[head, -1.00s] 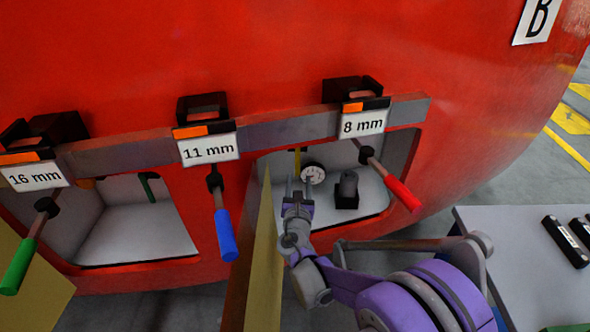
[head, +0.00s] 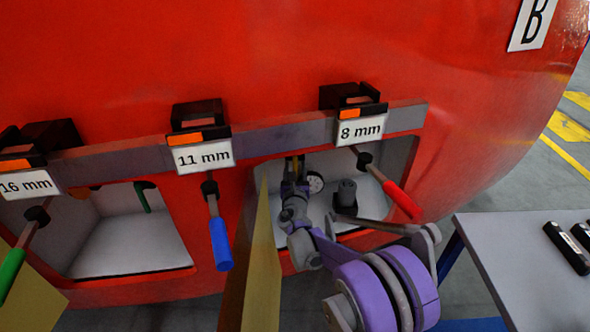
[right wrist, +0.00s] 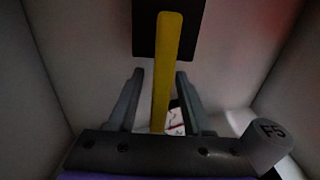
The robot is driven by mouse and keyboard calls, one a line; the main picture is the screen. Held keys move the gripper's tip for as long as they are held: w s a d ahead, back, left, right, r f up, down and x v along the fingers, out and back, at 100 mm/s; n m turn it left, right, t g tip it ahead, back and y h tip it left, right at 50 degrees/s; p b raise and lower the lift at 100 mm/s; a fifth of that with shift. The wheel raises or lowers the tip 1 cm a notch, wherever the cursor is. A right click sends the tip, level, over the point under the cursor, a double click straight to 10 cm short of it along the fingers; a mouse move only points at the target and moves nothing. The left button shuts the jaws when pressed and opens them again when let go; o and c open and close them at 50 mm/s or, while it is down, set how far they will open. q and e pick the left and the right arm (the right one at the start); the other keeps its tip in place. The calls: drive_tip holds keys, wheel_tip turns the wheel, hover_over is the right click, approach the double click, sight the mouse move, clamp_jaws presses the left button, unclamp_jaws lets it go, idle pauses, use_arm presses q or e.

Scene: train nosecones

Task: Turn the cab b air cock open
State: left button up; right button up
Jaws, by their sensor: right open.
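The yellow cock lever (right wrist: 165,60) hangs down from a black mount (right wrist: 192,38) in the right wrist view. My right gripper (right wrist: 158,78) is open, with one finger on each side of the lever and a visible gap to both. In the head view the right gripper (head: 295,170) is inside the right opening of the red nosecone (head: 270,60), and it hides most of the lever. The panel with the letter B (head: 533,22) is at the upper right of the nosecone. My left gripper is not in view.
Yellowish door panels (head: 265,270) stand out nearby. A table (head: 500,240) is at right.

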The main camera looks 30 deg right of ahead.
clamp_jaws()
idle(1.4)
